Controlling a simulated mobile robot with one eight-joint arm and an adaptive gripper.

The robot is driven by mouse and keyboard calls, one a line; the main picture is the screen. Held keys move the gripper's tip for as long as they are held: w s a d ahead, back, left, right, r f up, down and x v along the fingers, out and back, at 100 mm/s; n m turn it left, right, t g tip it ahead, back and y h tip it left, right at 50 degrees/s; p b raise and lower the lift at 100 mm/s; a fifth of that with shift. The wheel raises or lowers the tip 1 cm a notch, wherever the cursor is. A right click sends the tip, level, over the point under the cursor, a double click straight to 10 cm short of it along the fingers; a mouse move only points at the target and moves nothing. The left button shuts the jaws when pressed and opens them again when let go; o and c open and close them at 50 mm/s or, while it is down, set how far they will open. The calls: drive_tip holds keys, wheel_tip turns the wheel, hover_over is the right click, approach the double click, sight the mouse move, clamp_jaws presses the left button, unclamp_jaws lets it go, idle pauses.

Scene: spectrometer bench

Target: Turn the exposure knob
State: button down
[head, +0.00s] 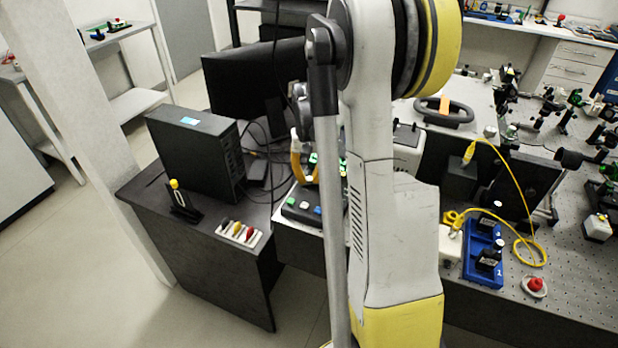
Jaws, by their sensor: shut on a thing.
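My gripper (304,178) shows only in part, small and behind my large white arm, with its yellow fingers pointing down at an instrument with green lights (311,160). The fingers are shut at the instrument's front. The exposure knob is hidden at the fingertips, so its turn angle cannot be read. A dark control box (300,207) with green, blue and white buttons lies just below the fingers on the bench. My arm covers the right part of the instrument and of this box.
A black computer tower (195,150) and a dark monitor (250,85) stand left of the gripper. A tray of coloured pieces (238,234) lies at the desk's front. Right of my arm are a blue holder (484,266), a yellow cable (528,215) and a red button (535,285).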

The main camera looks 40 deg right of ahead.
sight(309, 179)
drive_tip(key=c, duration=1.3)
unclamp_jaws()
drive_tip(key=shift+s+a, duration=0.1)
wheel_tip(309, 179, up, 12)
